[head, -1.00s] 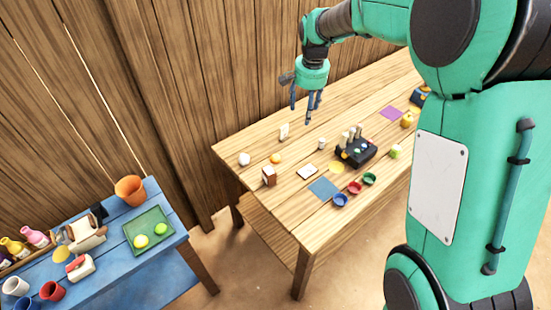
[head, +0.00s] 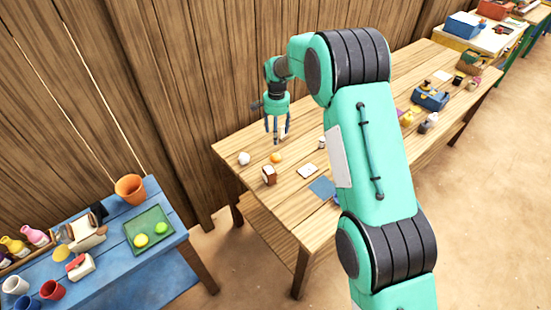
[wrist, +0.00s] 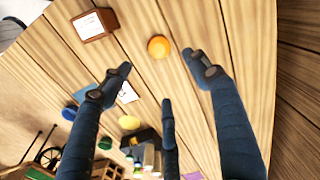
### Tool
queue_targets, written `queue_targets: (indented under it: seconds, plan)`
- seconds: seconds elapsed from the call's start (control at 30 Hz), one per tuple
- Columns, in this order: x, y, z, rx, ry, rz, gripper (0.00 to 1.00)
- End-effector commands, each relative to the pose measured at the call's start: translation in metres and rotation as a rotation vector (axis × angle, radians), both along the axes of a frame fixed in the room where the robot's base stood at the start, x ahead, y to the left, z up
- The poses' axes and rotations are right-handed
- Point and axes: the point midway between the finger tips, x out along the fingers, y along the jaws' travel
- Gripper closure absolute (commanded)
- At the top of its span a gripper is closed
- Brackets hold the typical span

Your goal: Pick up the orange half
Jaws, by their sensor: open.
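The orange half (head: 276,158) lies on the wooden table near its left end, and it shows as a round orange disc in the wrist view (wrist: 158,47). My gripper (head: 277,138) hangs above the table, fingers down, just behind the orange half in the head view. In the wrist view my gripper (wrist: 160,76) has its dark blue fingers spread with nothing between them. The orange half lies beyond the fingertips there, apart from them.
A brown block with a white face (head: 269,175) and a whitish round thing (head: 244,158) stand near the orange half. A pale square (head: 306,171) and a blue mat (head: 322,187) lie to the right. A plank wall (head: 200,100) rises behind the table.

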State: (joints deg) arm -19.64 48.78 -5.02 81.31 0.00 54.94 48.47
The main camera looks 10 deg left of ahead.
Motion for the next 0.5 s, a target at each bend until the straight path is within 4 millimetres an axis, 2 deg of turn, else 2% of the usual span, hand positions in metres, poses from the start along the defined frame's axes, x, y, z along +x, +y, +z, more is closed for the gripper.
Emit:
queue_targets:
  seconds: [0.33,0.5]
  plan:
    - [0.0,0.0,-0.001,0.0,0.0,0.0,0.39]
    - [0.0,0.0,-0.01,0.0,0.001,0.0,0.39]
